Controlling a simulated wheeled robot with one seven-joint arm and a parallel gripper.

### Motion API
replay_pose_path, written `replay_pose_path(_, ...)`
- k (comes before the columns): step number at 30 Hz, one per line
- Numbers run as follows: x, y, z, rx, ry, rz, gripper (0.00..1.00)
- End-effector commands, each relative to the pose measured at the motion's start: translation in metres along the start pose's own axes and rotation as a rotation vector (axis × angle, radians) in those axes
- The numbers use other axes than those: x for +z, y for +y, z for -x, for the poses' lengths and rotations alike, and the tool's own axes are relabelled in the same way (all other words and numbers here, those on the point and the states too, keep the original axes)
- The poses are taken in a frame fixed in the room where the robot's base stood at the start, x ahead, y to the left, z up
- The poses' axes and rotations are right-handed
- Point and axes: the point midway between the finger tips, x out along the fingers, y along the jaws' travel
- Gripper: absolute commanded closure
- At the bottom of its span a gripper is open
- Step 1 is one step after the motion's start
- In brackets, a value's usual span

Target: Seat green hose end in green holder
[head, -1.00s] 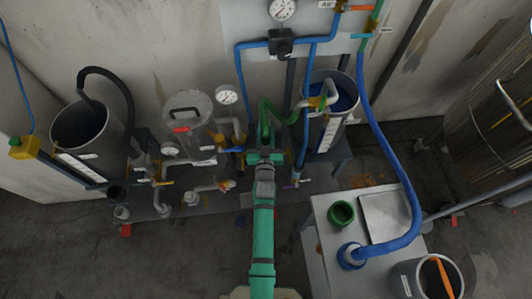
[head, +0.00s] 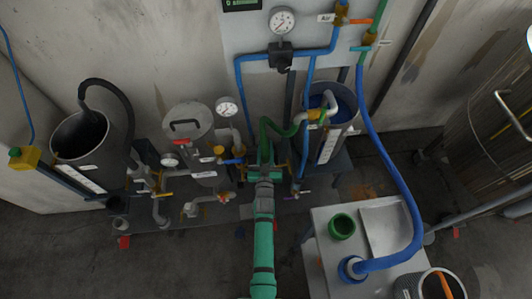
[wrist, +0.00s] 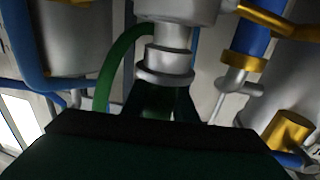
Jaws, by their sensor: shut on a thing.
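My gripper (head: 265,172) is shut on the grey fitting of the green hose end (wrist: 165,65), which stands between the dark fingers in the wrist view. The green hose (head: 281,133) loops from my gripper to a pipe elbow by the right-hand vessel; it also shows in the wrist view (wrist: 118,70). The green holder (head: 342,226) is an open round cup on the grey table at lower right. It looks empty, and my gripper is well up and left of it. The tip of the hose end is hidden in the head view.
A blue hose (head: 404,205) arcs over the table's right side into a blue holder (head: 352,268). A metal tray (head: 385,230) lies beside the green holder. A bucket (head: 432,284) stands at lower right. Vessels, valves and gauges crowd around my gripper.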

Motion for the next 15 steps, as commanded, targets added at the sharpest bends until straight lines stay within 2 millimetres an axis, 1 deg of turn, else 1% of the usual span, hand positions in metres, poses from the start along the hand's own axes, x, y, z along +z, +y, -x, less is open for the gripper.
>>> replay_pose_path(6, 0.025, 0.001, -0.001, 0.0, 0.002, 0.001, 1.0)
replay_pose_path(10, 0.033, 0.001, -0.001, 0.0, 0.003, 0.001, 1.0)
replay_pose_path(15, 0.033, 0.001, -0.001, 0.0, 0.004, 0.001, 1.0)
